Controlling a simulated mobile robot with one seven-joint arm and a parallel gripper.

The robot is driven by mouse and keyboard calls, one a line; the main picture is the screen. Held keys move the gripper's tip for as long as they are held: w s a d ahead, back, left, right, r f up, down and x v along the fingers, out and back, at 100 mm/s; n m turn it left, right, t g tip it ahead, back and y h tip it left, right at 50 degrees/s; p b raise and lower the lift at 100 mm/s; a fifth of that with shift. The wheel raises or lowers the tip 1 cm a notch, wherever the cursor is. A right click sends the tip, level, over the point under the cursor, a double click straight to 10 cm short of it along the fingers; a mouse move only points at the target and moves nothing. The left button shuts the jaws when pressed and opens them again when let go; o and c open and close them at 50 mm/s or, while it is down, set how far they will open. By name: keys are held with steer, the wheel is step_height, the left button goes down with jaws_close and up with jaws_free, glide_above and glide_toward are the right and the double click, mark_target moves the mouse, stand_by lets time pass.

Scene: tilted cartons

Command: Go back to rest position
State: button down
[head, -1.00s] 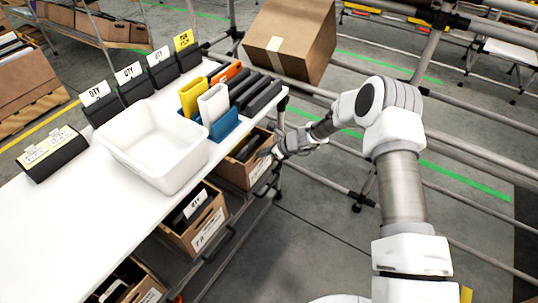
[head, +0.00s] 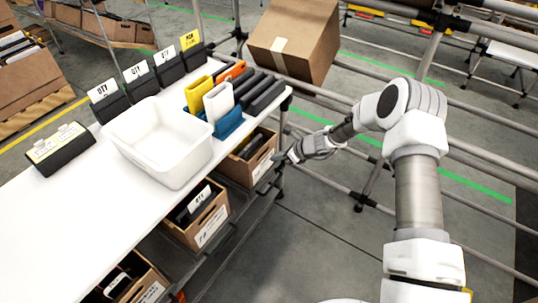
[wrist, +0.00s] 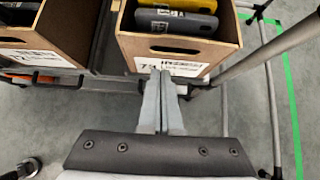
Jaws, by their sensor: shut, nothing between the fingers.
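My gripper (head: 284,158) is at the right of the white table, beside the lower shelf, at the end of my outstretched arm. In the wrist view my gripper (wrist: 161,76) has its two grey fingers together with nothing between them. The fingertips point at the front wall of a cardboard bin (wrist: 185,57). In the wrist view they overlap its label; I cannot tell whether they touch it. This bin holds dark grey and yellow items (wrist: 176,20).
The table (head: 62,215) carries a white tub (head: 165,175) and a blue holder (head: 229,124) with upright cases. More cardboard bins (head: 205,225) stand on the shelf below. A tilted carton (head: 312,42) sits on the pipe rack behind. Open floor (head: 310,255) lies right of the table.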

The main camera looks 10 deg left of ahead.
steer(key=p+v, duration=0.2)
steer(key=v, duration=0.7)
steer(key=shift+w, duration=0.15)
steer(key=s+d+r+n+h, duration=0.1)
steer(key=s+d+r+n, duration=0.2)
steer(key=r, duration=0.5)
steer(key=s+d+r+n+h, duration=0.15)
steer(key=s+r+n, duration=0.3)
steer(key=r, duration=0.45)
steer(key=s+d+r+n, duration=0.3)
steer(key=r+n, duration=0.2)
steer(key=r, duration=0.3)
steer(key=s+d+r+n+t+h, duration=0.1)
steer(key=s+d+r+n+h, duration=0.15)
steer(key=s+d, duration=0.35)
steer(key=s+d+r+n+t+h, duration=0.15)
steer(key=s+d+r+n, duration=0.25)
steer(key=s, duration=0.5)
steer(key=s+d+r+n+h, duration=0.2)
steer(key=s+d+r+n, duration=0.15)
steer(key=s, duration=0.35)
step_height(320, 180, up, 20)
steer(key=p, duration=1.9)
steer(key=shift+d, duration=0.35)
steer(key=shift+s+f+m, duration=0.1)
steer(key=shift+m, duration=0.15)
